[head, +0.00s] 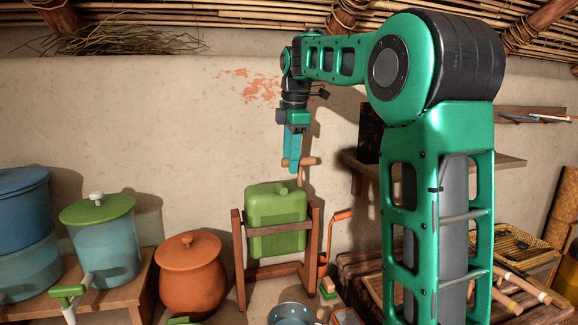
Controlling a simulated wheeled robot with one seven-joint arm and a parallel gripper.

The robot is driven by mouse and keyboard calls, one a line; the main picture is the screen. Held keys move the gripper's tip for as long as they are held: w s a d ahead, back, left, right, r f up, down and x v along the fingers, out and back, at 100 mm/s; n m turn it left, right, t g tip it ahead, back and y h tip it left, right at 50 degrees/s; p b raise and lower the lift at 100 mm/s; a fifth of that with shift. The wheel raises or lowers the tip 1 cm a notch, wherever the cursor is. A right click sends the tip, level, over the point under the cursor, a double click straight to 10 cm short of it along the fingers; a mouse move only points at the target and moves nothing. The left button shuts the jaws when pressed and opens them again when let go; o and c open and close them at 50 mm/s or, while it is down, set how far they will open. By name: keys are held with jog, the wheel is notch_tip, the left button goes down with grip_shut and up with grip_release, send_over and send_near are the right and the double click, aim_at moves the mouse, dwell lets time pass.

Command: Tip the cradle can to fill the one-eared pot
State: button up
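The cradle can (272,207) is a green jerrycan standing about upright in a wooden cradle frame (239,262), near the wall. A tan wooden T-shaped handle (309,161) rises by the can's top right. My gripper (293,168) points down above the can, with its teal fingers overlapping the handle's crossbar. I see the fingers from one side, so whether they are shut on the bar is unclear. A blue-grey metal pot (291,314) stands on the floor below the cradle, cut off by the bottom edge. Its ear is not clear from here.
An orange lidded clay pot (193,276) stands left of the cradle. A bench (120,303) holds blue vessels and a green-lidded jar (103,245). An orange hooked ladle (323,255) hangs at the cradle's right. My arm hides part of the right side, with its shelf (508,162) and basket (520,243).

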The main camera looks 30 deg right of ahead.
jog(key=shift+w+f, duration=0.15)
jog(key=shift+f, duration=0.7)
